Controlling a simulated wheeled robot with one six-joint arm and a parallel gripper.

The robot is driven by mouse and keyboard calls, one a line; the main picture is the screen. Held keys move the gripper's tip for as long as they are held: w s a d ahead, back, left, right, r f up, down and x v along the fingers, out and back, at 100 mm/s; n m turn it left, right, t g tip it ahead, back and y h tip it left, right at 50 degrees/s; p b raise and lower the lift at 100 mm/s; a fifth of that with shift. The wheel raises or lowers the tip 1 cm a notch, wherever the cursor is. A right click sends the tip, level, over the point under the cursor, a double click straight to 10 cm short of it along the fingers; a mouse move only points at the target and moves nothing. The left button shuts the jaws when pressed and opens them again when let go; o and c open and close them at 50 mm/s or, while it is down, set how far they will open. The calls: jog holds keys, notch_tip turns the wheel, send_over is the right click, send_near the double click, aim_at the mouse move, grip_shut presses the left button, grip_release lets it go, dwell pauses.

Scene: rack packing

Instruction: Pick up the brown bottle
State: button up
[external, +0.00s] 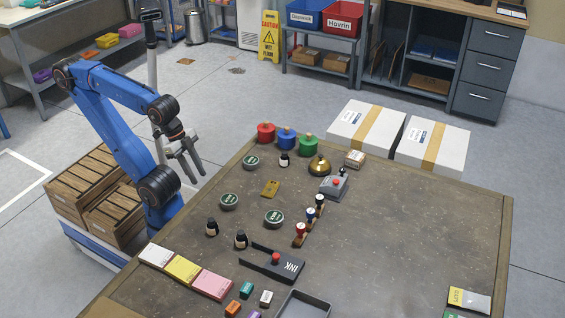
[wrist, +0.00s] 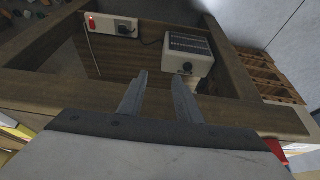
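My gripper (external: 197,174) is raised beside the table's left edge, apart from the bottles. In the wrist view its two fingers (wrist: 159,78) are spread with nothing between them. No bottle shows in the wrist view.
Coloured pads (external: 182,270) line the front left edge. The table's right half is mostly clear. Wooden crates (external: 82,186) sit beside my arm.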

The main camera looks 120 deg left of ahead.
jog(key=o, duration=0.5)
jog(key=shift+c, duration=0.2)
notch_tip(320, 180, up, 24)
jog(key=m+g, duration=0.5)
jog(key=m, duration=1.4)
send_over(211, 220)
notch_tip(211, 220, down, 18)
jog(key=shift+r, duration=0.15)
